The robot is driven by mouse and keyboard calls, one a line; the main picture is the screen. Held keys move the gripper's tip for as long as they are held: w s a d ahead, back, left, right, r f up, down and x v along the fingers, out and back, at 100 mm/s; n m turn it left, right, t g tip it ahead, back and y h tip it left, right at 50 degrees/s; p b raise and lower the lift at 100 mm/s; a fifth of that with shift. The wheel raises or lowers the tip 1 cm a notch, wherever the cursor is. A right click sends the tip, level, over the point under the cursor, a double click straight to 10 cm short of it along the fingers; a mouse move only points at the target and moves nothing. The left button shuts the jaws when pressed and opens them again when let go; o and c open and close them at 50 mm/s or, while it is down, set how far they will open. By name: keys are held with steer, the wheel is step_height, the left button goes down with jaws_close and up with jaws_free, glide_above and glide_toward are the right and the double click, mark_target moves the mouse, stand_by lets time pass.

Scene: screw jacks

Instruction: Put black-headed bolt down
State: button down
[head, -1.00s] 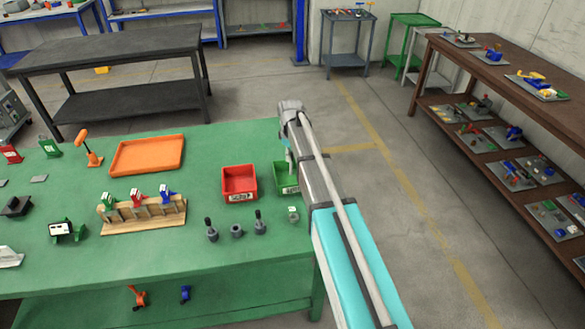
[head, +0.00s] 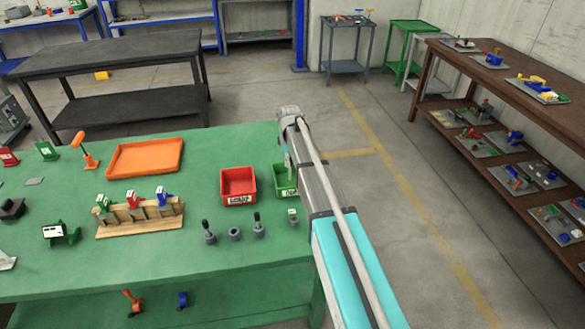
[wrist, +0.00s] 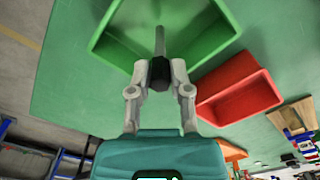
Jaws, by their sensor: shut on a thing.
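In the wrist view my gripper (wrist: 158,74) is shut on the black-headed bolt (wrist: 159,70). The fingers clasp its dark head, and its grey shank points away from the gripper, over the green bin (wrist: 196,40). The bin looks empty in the part I see; I cannot tell how far the bolt is above its floor. In the head view the green bin (head: 281,181) is partly hidden by my arm. The bolt and the fingertips are hard to make out there.
A red bin (head: 238,187) stands left of the green bin. Several grey jack parts (head: 234,234) stand in front of the bins. An orange tray (head: 145,157) and a wooden rack (head: 140,218) are further left on the green table (head: 200,270). The table's right edge is close by.

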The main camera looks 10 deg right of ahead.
steer(key=shift+f+b, duration=0.7)
steer(key=shift+f, duration=0.3)
steer(key=shift+f, duration=0.15)
steer(key=c, duration=0.6)
jaws_free()
steer(key=shift+o, duration=0.2)
step_height(320, 180, up, 12)
steer(key=p, duration=1.2)
steer(key=shift+r, duration=0.2)
